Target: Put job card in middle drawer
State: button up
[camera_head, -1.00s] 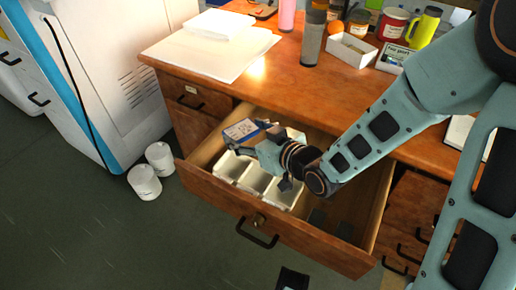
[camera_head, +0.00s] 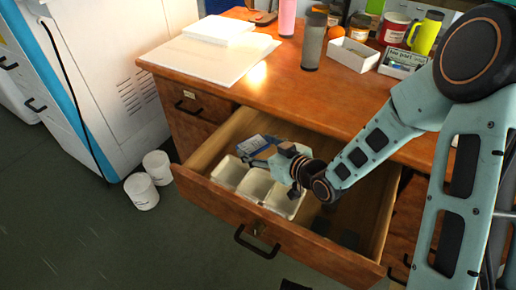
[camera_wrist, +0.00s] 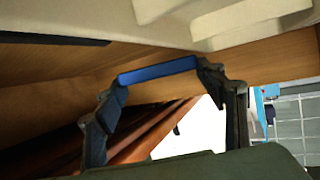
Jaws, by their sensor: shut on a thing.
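The job card, a flat white and blue piece (camera_head: 257,146), is held above the rear left of the open middle drawer (camera_head: 315,250), just behind a white divided tray. My gripper (camera_head: 272,160) is shut on the card. In the wrist view, a blue edge of the card (camera_wrist: 157,70) spans between the two fingers of my gripper (camera_wrist: 165,88), near the pale tray. I cannot tell whether the card touches the tray or the drawer floor.
The white divided tray (camera_head: 227,172) fills the left part of the drawer. The right part of the drawer has some dark flat pieces (camera_head: 349,240). Papers (camera_head: 205,55), a grey tumbler (camera_head: 313,42) and a white box (camera_head: 353,53) stand on the desktop. Two white tubs (camera_head: 141,191) stand on the floor.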

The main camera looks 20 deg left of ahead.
jog(key=shift+f, duration=0.2)
jog(key=o, duration=1.2)
jog(key=shift+r, duration=0.1)
jog(key=shift+c, duration=0.2)
jog(key=shift+r, duration=0.1)
jog(key=shift+d+r, duration=0.15)
jog(key=shift+r, duration=0.05)
jog(key=p+v, duration=0.2)
jog(key=v, duration=0.7)
jog(key=shift+s+r+p, duration=0.1)
jog(key=shift+r+p, duration=0.1)
jog(key=shift+p, duration=0.2)
jog(key=shift+s+d+r+p, duration=0.15)
jog(key=shift+d+r+p, duration=0.1)
jog(key=shift+p, duration=0.5)
jog(key=shift+s+d+r+p, duration=0.1)
jog(key=shift+s+d+p, duration=0.3)
jog(key=shift+d+p, duration=0.5)
